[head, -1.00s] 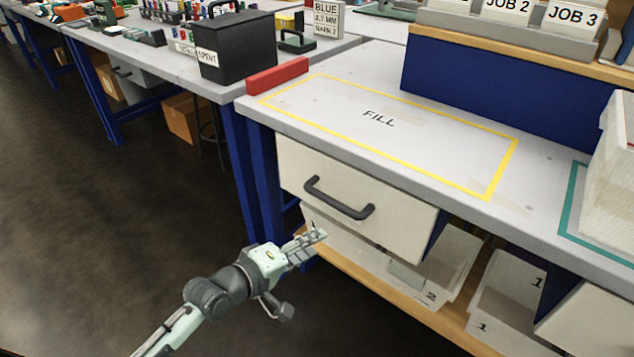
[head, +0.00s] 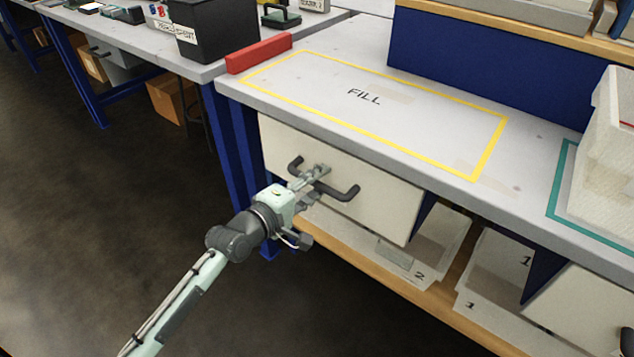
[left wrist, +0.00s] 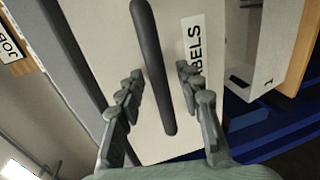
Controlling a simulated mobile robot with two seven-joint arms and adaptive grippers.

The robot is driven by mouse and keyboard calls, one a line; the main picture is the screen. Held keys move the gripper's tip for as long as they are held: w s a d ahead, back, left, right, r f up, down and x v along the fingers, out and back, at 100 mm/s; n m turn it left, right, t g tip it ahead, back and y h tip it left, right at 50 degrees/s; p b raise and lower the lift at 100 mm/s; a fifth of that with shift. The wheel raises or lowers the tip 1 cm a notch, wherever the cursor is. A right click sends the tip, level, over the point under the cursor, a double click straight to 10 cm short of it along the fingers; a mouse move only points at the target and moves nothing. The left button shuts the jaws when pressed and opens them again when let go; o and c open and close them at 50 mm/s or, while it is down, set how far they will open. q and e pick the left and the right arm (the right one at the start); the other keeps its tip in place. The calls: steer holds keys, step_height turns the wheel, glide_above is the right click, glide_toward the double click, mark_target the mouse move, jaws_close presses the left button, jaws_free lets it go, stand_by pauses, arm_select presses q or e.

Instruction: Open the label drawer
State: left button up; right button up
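The label drawer (head: 388,208) is a cream front under the bench top and looks closed. Its dark bar handle (head: 346,193) is at the middle of the front. My left gripper (head: 314,180) is at the handle. In the left wrist view the fingers (left wrist: 162,90) are open, one on each side of the handle (left wrist: 150,60), with gaps between. A label (left wrist: 194,52) reading "BELS" is partly hidden by a finger. My right gripper is not in view.
The bench top (head: 420,110) has a yellow outline marked FILL and a red block (head: 258,54) at its left end. A wooden shelf (head: 375,270) with white bins (head: 485,285) is below the drawer. The floor (head: 130,220) at left is clear.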

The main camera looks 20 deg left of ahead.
arm_select(q)
jaws_close()
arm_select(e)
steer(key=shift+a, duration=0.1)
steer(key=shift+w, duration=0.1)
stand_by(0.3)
arm_select(q)
steer(key=shift+a, duration=0.1)
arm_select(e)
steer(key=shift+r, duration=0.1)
